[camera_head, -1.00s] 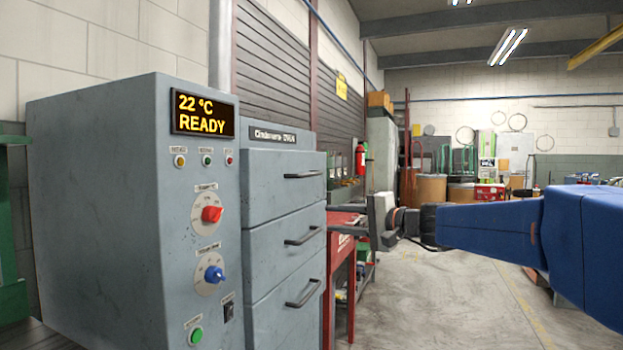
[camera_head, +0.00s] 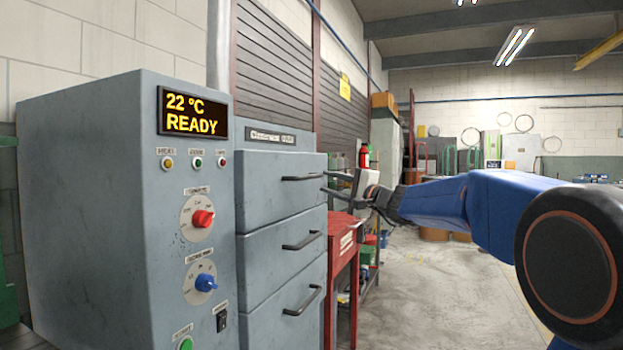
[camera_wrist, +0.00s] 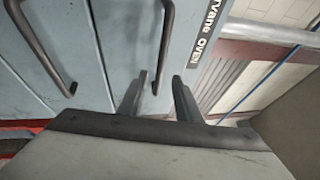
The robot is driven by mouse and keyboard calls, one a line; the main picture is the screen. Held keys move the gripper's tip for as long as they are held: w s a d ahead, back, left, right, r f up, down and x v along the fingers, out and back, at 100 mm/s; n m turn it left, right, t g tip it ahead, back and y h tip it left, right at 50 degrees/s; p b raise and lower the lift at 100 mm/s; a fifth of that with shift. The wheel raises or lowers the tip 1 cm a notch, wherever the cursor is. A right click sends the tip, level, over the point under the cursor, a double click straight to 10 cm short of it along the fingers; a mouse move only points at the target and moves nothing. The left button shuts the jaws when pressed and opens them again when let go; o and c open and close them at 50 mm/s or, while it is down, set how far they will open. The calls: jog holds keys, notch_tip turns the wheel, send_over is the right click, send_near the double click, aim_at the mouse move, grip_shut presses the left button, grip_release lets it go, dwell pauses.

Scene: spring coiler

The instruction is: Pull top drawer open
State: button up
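The grey cabinet has three stacked drawers with dark bar handles. The top drawer (camera_head: 265,196) looks closed, and its handle (camera_head: 302,178) is on the front. My gripper (camera_head: 326,182) is just right of that handle, with its fingers pointing at the drawer front. In the wrist view my gripper (camera_wrist: 157,82) is open, with a gap between the fingers. The top handle (camera_wrist: 164,45) runs toward that gap, its near end close to the fingertips. I cannot tell whether they touch. The middle drawer handle (camera_wrist: 42,48) is further left in the wrist view.
A control box (camera_head: 100,200) with a READY display and knobs stands left of the drawers. A red cart (camera_head: 343,235) stands right of the cabinet, below my gripper. Open concrete floor (camera_head: 430,300) lies to the right.

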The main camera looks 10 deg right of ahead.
aim_at(313, 177)
jog(key=x, duration=0.8)
jog(key=shift+w+a, duration=0.15)
jog(key=shift+w, duration=0.1)
grip_shut()
